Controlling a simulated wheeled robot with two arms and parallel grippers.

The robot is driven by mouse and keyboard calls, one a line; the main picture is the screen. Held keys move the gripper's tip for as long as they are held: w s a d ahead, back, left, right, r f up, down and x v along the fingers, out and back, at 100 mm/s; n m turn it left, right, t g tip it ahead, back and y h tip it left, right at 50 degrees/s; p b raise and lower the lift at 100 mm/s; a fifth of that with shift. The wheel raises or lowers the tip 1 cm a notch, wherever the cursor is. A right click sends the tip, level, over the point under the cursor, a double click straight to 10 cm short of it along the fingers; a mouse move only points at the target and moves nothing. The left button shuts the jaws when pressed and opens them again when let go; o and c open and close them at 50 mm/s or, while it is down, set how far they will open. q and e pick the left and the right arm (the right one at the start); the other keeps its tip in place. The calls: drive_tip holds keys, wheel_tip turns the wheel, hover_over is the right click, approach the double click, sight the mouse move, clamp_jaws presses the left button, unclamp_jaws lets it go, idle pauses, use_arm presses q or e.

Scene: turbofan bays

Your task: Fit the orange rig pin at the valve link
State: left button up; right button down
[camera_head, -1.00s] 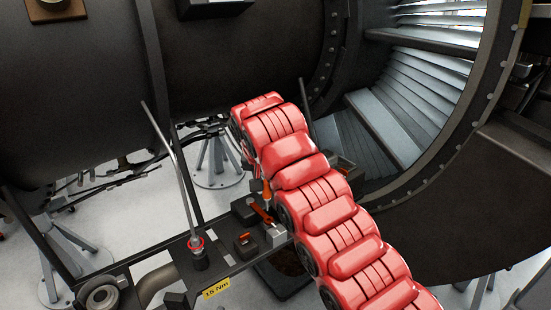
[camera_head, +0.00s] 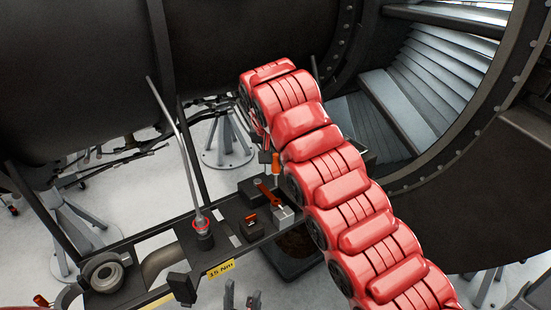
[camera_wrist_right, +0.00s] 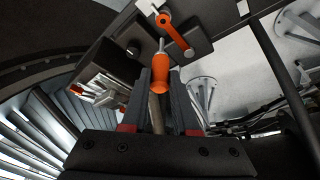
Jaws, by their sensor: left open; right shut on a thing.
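The orange rig pin, an orange handle with a thin metal shank, is in my right gripper; it shows in the head view (camera_head: 275,166) and in the right wrist view (camera_wrist_right: 160,76). My right gripper (camera_wrist_right: 160,84) is shut on the handle, shank pointing away from the palm. In the head view the pin hangs above the orange lever (camera_head: 267,192) of what looks like the valve link, apart from it. The lever also shows in the wrist view (camera_wrist_right: 174,34); the pin's tip appears near it, its exact gap unclear. My left gripper (camera_head: 241,298) is open and empty at the bottom edge.
A grey block (camera_head: 282,215) stands beside the lever. A black block with an orange piece (camera_head: 250,223), a long-handled tool in a socket (camera_head: 202,226) and a yellow "15 Nm" label (camera_head: 221,268) are on the dark rail. The large dark engine casing (camera_head: 255,50) stands behind.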

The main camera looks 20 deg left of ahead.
sight(275, 171)
drive_tip(key=shift+f+b, duration=0.3)
drive_tip(key=shift+f, duration=0.2)
wheel_tip(275, 171, down, 2)
drive_tip(key=shift+w+b, duration=0.1)
drive_tip(key=shift+b, duration=0.75)
wheel_tip(275, 171, down, 2)
drive_tip(key=shift+f+b, duration=0.1)
drive_tip(key=shift+b, duration=0.9)
drive_tip(key=shift+f+b, duration=2.4)
drive_tip(key=shift+f, duration=0.05)
idle(0.5)
drive_tip(key=c, duration=0.6)
unclamp_jaws()
